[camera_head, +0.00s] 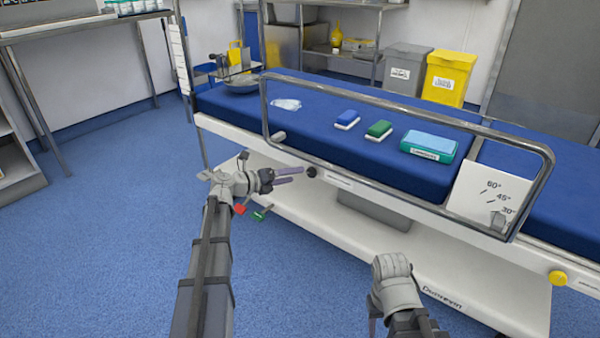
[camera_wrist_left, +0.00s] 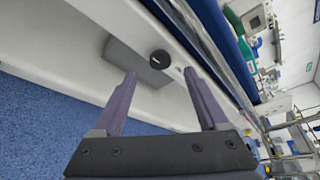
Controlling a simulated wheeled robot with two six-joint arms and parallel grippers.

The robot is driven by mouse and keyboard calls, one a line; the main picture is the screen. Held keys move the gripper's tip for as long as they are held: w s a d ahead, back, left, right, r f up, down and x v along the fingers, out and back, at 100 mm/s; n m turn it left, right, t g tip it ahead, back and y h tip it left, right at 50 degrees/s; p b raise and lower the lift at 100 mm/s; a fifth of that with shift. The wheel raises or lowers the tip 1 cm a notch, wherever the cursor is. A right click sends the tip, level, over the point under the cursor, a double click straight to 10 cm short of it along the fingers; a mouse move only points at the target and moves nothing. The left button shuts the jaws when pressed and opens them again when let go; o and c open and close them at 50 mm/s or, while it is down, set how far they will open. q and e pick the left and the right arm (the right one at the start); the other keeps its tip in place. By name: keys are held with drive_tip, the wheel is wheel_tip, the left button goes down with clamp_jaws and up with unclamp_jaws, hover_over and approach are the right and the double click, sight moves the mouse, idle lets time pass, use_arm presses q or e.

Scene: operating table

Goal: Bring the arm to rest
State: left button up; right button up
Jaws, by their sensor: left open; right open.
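My left arm reaches in from the lower left of the head view. Its gripper (camera_head: 302,175) is beside the near side of the operating table (camera_head: 240,120), below the rail. In the left wrist view the left gripper's two purple fingers (camera_wrist_left: 158,85) are spread with nothing between them. The table's pale side and a round black knob (camera_wrist_left: 159,59) show beyond them. My right arm comes in at the bottom centre of the head view, with its grey wrist (camera_head: 395,280) beside the table's lower frame. The right gripper's fingers are hidden in that view.
On the blue mattress lie a blue-and-white brush (camera_head: 347,119), a green-and-white brush (camera_head: 379,130), a teal box (camera_head: 428,146) and a clear crumpled item (camera_head: 286,104). A metal side rail (camera_head: 400,103) stands along the near edge. Blue floor (camera_head: 110,240) is free at left.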

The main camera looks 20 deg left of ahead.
use_arm(q)
drive_tip(key=shift+s+a+r, duration=0.1)
drive_tip(key=shift+s+a, duration=0.25)
drive_tip(key=shift+s, duration=0.1)
drive_tip(key=s+d+f+m+g+y+p, duration=0.15)
drive_tip(key=s+d+m+g+p, duration=0.35)
drive_tip(key=d+m, duration=0.5)
drive_tip(key=s+d+f+m+g+p, duration=0.2)
drive_tip(key=s+d+m+g+p, duration=0.1)
drive_tip(key=s+d+m, duration=0.55)
drive_tip(key=s+d+r+m+g+y+p, duration=0.2)
drive_tip(key=s+m+y+p, duration=0.2)
drive_tip(key=s+m, duration=0.6)
drive_tip(key=s+d+r+m+g+y+p, duration=0.15)
drive_tip(key=s+m+y+p, duration=0.45)
drive_tip(key=m, duration=0.8)
wheel_tip(320, 180, up, 37)
drive_tip(key=p, duration=3.6)
drive_tip(key=shift+s+d+r+g+h, duration=0.2)
drive_tip(key=shift+s+g+h, duration=0.15)
drive_tip(key=shift+s+h, duration=0.1)
